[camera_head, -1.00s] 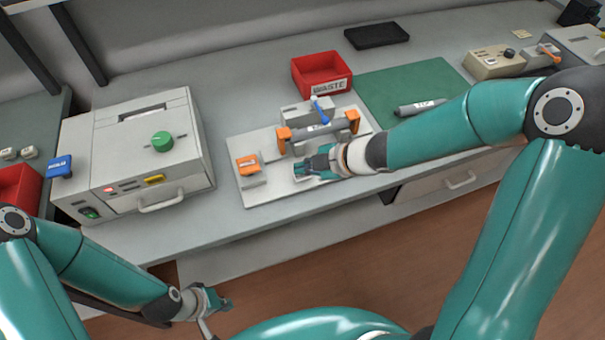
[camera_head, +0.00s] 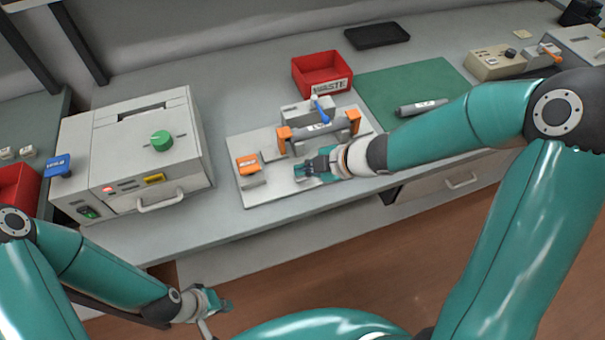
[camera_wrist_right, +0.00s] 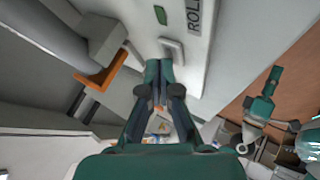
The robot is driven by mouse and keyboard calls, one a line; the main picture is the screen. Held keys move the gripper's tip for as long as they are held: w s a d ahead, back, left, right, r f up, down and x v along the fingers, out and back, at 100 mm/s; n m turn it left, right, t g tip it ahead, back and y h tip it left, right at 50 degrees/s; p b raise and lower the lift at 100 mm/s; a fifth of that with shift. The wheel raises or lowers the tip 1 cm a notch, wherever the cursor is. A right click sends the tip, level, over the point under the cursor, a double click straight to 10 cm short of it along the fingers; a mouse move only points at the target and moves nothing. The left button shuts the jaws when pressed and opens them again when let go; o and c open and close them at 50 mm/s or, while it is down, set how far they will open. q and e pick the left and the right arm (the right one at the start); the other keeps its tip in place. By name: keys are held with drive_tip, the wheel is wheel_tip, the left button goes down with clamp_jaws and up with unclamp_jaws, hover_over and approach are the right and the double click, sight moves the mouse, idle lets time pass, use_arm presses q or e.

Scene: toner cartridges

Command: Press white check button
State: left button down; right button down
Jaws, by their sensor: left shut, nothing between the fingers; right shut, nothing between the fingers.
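A pale, rounded piece that looks like the white check button (camera_wrist_right: 173,50) sits on the light plate in the right wrist view, beside a small green mark. My right gripper (camera_wrist_right: 165,68) is shut and empty, its fingertips close to this piece. I cannot tell whether they touch it. In the head view the right gripper (camera_head: 300,171) is low over the front of the fixture plate (camera_head: 270,194), and no button can be made out there. My left gripper (camera_head: 226,304) is shut and empty, in front of the bench at the lower left.
A grey cartridge (camera_head: 318,131) lies across orange brackets behind the right gripper, with a blue lever (camera_head: 321,111) near it. An orange block (camera_head: 248,164) stands on the plate's left. A red waste bin (camera_head: 322,76) and green mat (camera_head: 440,84) are behind; a grey machine (camera_head: 130,165) stands left.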

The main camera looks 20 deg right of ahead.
drive_tip(key=shift+f+b, duration=0.3)
drive_tip(key=shift+f, duration=0.1)
drive_tip(key=shift+r, duration=0.1)
idle(0.4)
drive_tip(key=shift+r+p, duration=0.75)
drive_tip(key=shift+p, duration=0.15)
wheel_tip(320, 180, up, 5)
drive_tip(key=p, duration=0.5)
idle(0.7)
